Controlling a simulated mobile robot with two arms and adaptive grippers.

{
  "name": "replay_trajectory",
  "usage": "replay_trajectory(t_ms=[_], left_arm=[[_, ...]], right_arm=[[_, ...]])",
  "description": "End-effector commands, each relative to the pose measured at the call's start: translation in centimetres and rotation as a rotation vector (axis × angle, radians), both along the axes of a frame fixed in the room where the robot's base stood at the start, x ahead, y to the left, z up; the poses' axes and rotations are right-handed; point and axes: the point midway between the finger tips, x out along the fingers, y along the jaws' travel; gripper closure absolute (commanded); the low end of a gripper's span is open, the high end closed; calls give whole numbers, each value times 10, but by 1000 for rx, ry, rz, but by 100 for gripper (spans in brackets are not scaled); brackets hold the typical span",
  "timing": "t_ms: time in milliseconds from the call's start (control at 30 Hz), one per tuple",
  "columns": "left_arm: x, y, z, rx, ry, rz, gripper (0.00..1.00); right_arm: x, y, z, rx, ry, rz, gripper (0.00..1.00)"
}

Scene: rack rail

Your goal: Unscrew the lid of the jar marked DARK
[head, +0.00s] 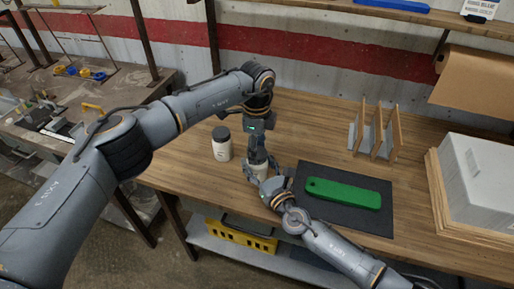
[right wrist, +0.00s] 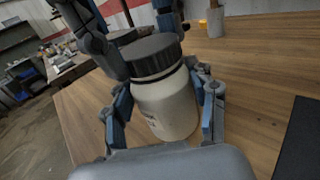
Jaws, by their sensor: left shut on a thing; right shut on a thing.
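A cream jar (head: 263,170) with a dark lid stands on the wooden bench, mostly hidden by my grippers in the head view. In the right wrist view the jar (right wrist: 166,108) is upright. Its dark ribbed lid (right wrist: 152,56) sits on top, and its label is too small to read. My right gripper (right wrist: 165,112) is shut around the jar's body from the side. My left gripper (head: 257,156) points down from above, shut on the lid. A second cream jar (head: 222,152) with a dark lid stands apart to the left; its marking is unreadable.
A green board (head: 343,193) lies on a dark mat (head: 306,212) to the right. A rack with upright dividers (head: 376,131) stands behind it. A grey box (head: 480,180) sits at the far right. A yellow crate (head: 238,234) is on the shelf below. Bench behind the jars is clear.

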Motion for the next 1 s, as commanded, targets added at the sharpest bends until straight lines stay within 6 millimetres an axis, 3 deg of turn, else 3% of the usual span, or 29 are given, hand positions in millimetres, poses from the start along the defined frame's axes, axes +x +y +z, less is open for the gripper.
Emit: replay_trajectory(t_ms=[1000], left_arm=[[0,0,22,0,-1,-1,85]], right_arm=[[-1,0,-2,-3,3,1,100]])
